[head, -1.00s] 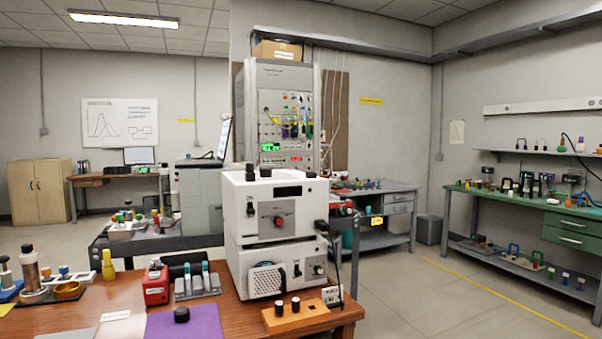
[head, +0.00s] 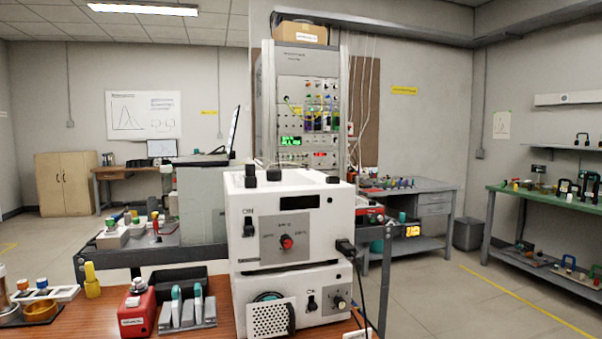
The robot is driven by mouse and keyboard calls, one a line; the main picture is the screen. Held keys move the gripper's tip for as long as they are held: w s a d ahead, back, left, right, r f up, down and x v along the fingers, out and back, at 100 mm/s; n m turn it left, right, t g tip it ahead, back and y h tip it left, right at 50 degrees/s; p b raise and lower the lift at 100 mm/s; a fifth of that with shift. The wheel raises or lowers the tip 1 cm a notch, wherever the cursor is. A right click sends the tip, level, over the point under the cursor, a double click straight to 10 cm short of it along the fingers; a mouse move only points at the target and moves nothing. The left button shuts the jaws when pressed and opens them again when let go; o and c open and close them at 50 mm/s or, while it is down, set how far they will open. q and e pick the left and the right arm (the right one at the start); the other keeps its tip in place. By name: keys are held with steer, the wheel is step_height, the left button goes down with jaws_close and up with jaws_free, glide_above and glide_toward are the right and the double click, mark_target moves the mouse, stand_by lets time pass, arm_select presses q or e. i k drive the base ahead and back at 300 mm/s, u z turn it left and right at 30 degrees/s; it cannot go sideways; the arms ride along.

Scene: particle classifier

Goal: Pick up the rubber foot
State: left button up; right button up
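Neither of my grippers is in view. I see no loose rubber foot on the visible part of the wooden bench (head: 205,333). A white instrument box (head: 330,227) with a red knob stands on a second white box (head: 325,298) on the bench. Several small black round pieces sit on top of the upper box, one at its left (head: 250,177) and one at its right (head: 332,180). I cannot tell whether any of these is the rubber foot. The front of the bench is below the picture's edge.
A red box (head: 137,311), a grey holder with teal-handled tools (head: 187,312), a yellow bottle (head: 92,281) and a copper-coloured bowl (head: 40,312) stand on the bench. A black cable (head: 359,280) hangs at the right. Open floor (head: 450,310) lies right of the bench.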

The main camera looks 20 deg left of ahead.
mark_target(273, 174)
steer(key=u, duration=0.5)
steer(key=i, duration=0.95)
steer(key=u, duration=0.75)
